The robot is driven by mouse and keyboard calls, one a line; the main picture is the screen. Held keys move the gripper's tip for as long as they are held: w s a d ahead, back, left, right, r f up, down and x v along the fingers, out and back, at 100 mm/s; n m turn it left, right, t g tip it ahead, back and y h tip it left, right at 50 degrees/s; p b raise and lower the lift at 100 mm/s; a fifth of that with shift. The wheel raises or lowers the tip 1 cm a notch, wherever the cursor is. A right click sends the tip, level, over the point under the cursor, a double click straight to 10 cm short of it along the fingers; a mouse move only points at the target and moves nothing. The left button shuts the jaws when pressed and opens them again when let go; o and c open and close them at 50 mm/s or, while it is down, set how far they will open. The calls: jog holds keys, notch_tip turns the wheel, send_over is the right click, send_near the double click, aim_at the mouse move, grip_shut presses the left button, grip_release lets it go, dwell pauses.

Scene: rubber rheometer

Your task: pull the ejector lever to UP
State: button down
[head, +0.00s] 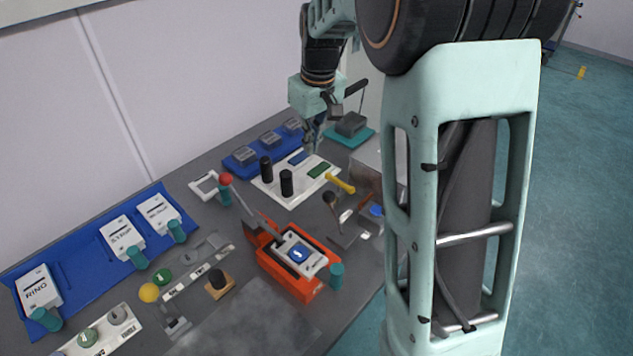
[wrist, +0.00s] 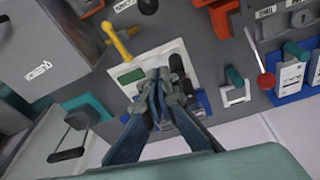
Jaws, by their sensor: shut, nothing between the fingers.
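No readable label marks the ejector lever, so I cannot tell which handle it is. A lever with a red ball knob (head: 226,178) leans on a dark rod from the orange-red unit (head: 290,278); the red knob (wrist: 266,80) is at the right in the wrist view. A yellow handle (head: 340,183) lies by the white panel; it also shows in the wrist view (wrist: 118,40). A short lever with a dark knob (head: 329,197) stands nearby. My gripper (head: 311,146) is shut and empty above the back of the white panel; its fingers (wrist: 158,80) hide part of that panel.
The white panel (head: 265,187) carries black upright cylinders (head: 287,183). A teal tray with a grey block (head: 350,125) stands behind. A grey box (wrist: 50,40) fills the wrist view's upper left.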

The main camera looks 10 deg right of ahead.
jog(key=shift+s+d+f+g, duration=0.15)
jog(key=shift+s+f+g, duration=0.15)
jog(key=shift+s+f, duration=0.25)
jog(key=p, duration=0.2)
send_over(334, 214)
jog(key=w+a, duration=0.2)
jog(key=w, duration=0.3)
notch_tip(334, 214, down, 9)
jog(key=shift+s, duration=0.25)
jog(key=shift+b, duration=0.4)
